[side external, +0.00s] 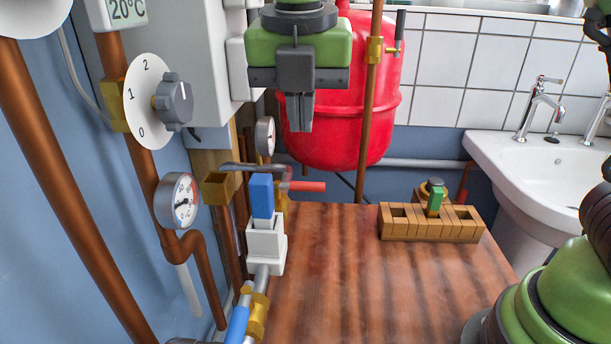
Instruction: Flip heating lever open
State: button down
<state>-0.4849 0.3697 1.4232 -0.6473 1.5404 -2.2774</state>
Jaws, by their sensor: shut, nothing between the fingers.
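My gripper (299,125) hangs at the top middle in the side external view, pointing down. Its dark fingers are together with nothing between them. It is in front of the red tank and apart from the levers below. A lever with a red handle (307,186) points right, near the left edge of the wooden top. A dark grey lever (255,168) lies nearly level above a brass fitting (221,186). Another brass valve (375,50) on the upright copper pipe has a dark upright lever (399,30). I cannot tell which one is the heating lever.
A blue block (262,196) on a white base (265,245) stands near the levers. Dial gauges (177,201) and a knob (174,101) are at left. A slotted wooden block (431,223) sits on the wooden top (340,290), mostly clear. A sink (545,165) is at right.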

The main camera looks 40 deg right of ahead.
send_near(308, 188)
notch_tip(308, 188, down, 5)
jog(key=s+a, duration=0.2)
jog(key=w+d+f, duration=0.2)
jog(key=shift+w+d, duration=0.15)
jog(key=shift+w, duration=0.2)
jog(key=shift+w+d+n, duration=0.15)
jog(key=shift+d+n, duration=0.2)
jog(key=shift+n, duration=0.45)
